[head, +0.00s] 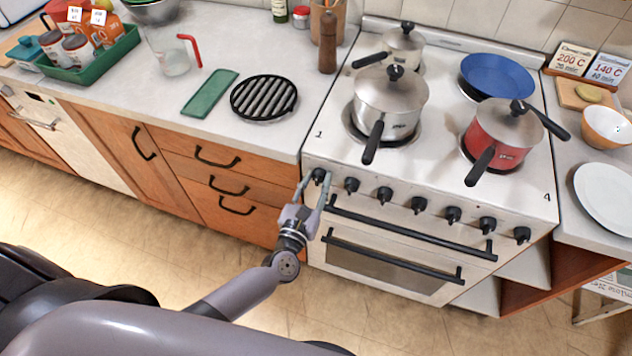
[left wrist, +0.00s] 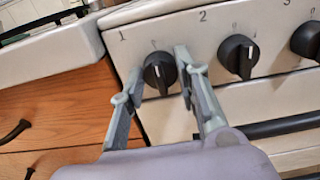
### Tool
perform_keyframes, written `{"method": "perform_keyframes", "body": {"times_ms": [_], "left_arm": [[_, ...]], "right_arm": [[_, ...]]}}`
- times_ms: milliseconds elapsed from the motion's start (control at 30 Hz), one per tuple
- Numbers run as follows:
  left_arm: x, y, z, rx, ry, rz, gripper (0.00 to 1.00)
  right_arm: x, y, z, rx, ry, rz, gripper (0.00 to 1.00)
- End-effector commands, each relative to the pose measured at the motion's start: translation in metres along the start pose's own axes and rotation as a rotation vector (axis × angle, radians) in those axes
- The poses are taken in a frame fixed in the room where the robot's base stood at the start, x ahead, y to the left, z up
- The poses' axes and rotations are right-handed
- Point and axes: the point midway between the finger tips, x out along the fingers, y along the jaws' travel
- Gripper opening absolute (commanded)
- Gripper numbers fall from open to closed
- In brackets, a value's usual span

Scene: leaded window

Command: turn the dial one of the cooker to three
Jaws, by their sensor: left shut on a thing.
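The white cooker (head: 440,184) stands at the right with a row of several black dials along its front. Dial one (head: 319,176) is the leftmost; in the left wrist view dial one (left wrist: 159,72) sits below a printed 1, its white mark pointing roughly down. My left gripper (head: 316,183) has its fingers on both sides of dial one and is shut on it. In the left wrist view the left gripper (left wrist: 158,80) covers the dial's sides. My right gripper is not in view.
Dial two (left wrist: 238,56) is close to the right finger. Black oven handles (head: 410,228) run below the dials. A steel pot (head: 390,100), a red saucepan (head: 502,138) and a blue pan (head: 497,75) stand on the hob. Wooden drawers (head: 215,165) are to the left.

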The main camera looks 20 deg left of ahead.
Motion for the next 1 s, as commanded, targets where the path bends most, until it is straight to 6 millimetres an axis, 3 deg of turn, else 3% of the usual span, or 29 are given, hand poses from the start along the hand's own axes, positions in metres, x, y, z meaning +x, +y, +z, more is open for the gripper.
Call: {"method": "perform_keyframes", "body": {"times_ms": [233,567,1000], "left_arm": [[-0.0002,-0.0005,-0.0002,0.000,0.001,-0.001,0.02],[-0.0003,-0.0007,-0.0002,0.054,0.000,-0.001,0.02],[-0.0006,-0.0009,-0.0002,0.393,0.001,-0.001,0.02]], "right_arm": [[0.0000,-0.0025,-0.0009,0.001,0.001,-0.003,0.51],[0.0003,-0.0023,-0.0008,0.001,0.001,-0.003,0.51],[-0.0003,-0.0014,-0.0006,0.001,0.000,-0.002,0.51]]}}
